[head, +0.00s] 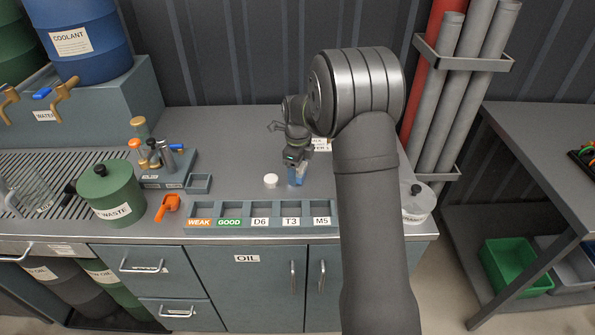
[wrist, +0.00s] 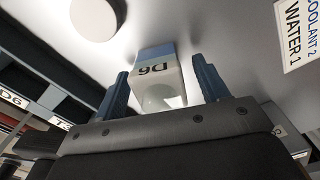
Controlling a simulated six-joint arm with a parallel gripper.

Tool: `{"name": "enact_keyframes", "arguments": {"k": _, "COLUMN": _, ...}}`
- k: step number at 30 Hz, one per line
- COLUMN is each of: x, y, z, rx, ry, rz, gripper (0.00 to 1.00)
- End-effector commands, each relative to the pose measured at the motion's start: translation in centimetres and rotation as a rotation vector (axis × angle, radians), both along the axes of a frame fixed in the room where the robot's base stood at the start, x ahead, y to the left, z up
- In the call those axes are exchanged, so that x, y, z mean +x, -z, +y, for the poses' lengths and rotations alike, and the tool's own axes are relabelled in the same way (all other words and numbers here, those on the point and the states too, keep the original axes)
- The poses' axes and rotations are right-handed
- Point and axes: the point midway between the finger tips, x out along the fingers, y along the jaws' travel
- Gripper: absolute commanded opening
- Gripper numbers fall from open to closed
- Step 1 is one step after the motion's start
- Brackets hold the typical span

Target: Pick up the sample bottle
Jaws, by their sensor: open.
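The sample bottle (wrist: 158,72) has a white label reading D6 and a blue part; it stands on the grey worktop. In the head view its blue body (head: 298,177) shows just below my gripper (head: 294,172), partly hidden by it. In the wrist view my gripper (wrist: 160,70) is open, with one blue finger on each side of the bottle. A gap shows between the bottle and each finger. A round white cap (head: 270,181) lies on the worktop just left of the bottle; it also shows in the wrist view (wrist: 96,17).
A rack with slots marked WEAK, GOOD, D6, T3 and M5 (head: 260,222) runs along the front edge. A green waste pot (head: 108,194) and orange tool (head: 168,207) are left. A clear jar (head: 417,204) stands right. The worktop behind the rack is mostly free.

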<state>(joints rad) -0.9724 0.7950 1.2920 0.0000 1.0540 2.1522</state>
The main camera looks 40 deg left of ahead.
Motion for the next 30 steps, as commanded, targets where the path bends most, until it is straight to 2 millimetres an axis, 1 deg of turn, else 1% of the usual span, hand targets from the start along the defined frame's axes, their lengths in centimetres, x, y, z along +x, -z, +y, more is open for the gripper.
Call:
{"name": "enact_keyframes", "arguments": {"k": 5, "x": 0.0, "y": 0.1, "z": 0.0, "rx": 0.000, "ry": 0.000, "rz": -0.001, "gripper": 0.67}}
{"name": "enact_keyframes", "arguments": {"k": 6, "x": 0.0, "y": 0.1, "z": 0.0, "rx": 0.000, "ry": 0.000, "rz": -0.001, "gripper": 0.65}}
{"name": "enact_keyframes", "arguments": {"k": 8, "x": 0.0, "y": 0.1, "z": 0.0, "rx": 0.000, "ry": 0.000, "rz": -0.001, "gripper": 0.54}}
{"name": "enact_keyframes", "arguments": {"k": 9, "x": 0.0, "y": 0.1, "z": 0.0, "rx": 0.000, "ry": 0.000, "rz": -0.001, "gripper": 0.46}}
{"name": "enact_keyframes", "arguments": {"k": 11, "x": 0.0, "y": 0.1, "z": 0.0, "rx": 0.000, "ry": 0.000, "rz": -0.001, "gripper": 0.34}}
{"name": "enact_keyframes", "arguments": {"k": 12, "x": 0.0, "y": 0.1, "z": 0.0, "rx": 0.000, "ry": 0.000, "rz": -0.001, "gripper": 0.26}}
{"name": "enact_keyframes", "arguments": {"k": 15, "x": 0.0, "y": 0.0, "z": 0.0, "rx": 0.001, "ry": 0.000, "rz": -0.001, "gripper": 0.11}}
{"name": "enact_keyframes", "arguments": {"k": 23, "x": 0.0, "y": -0.2, "z": 0.0, "rx": 0.002, "ry": 0.000, "rz": -0.001, "gripper": 0.11}}
{"name": "enact_keyframes", "arguments": {"k": 26, "x": 0.0, "y": -0.7, "z": 0.1, "rx": 0.003, "ry": 0.000, "rz": -0.001, "gripper": 0.11}}
{"name": "enact_keyframes", "arguments": {"k": 29, "x": 0.0, "y": -1.8, "z": 0.1, "rx": 0.003, "ry": 0.000, "rz": -0.002, "gripper": 0.11}}
{"name": "enact_keyframes", "arguments": {"k": 30, "x": 0.0, "y": -2.5, "z": 0.1, "rx": 0.004, "ry": 0.000, "rz": -0.003, "gripper": 0.11}}
